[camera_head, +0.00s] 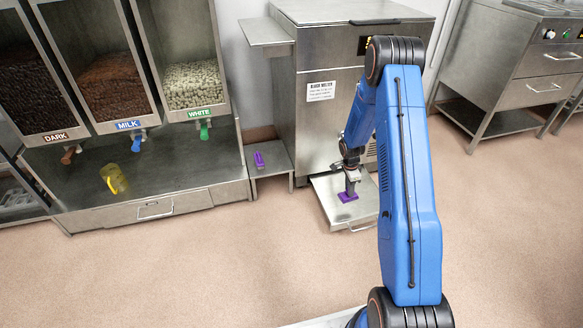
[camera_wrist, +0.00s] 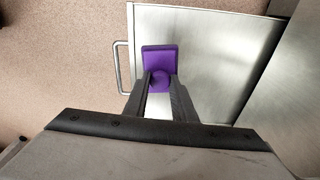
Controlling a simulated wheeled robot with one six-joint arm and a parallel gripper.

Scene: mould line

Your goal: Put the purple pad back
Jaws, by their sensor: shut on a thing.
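The purple pad (camera_head: 347,198) is a flat square plate with a round knob. It also shows in the wrist view (camera_wrist: 152,57), where the tips of my gripper (camera_wrist: 161,79) are shut on its knob. In the head view my gripper (camera_head: 351,185) points down and holds the pad at the low metal tray or open door (camera_head: 329,203) in front of the block melter. I cannot tell whether the pad touches that metal. A second small purple thing (camera_head: 259,161) sits on the low side shelf (camera_head: 270,152) to the left; its exact shape is too small to tell.
The block melter (camera_head: 310,110) stands behind the tray. Left are the DARK, MILK and WHITE chip dispensers (camera_head: 127,125), with a yellow jug (camera_head: 113,179) on the counter below. A steel cabinet (camera_head: 535,80) stands at the right. The floor in front is clear.

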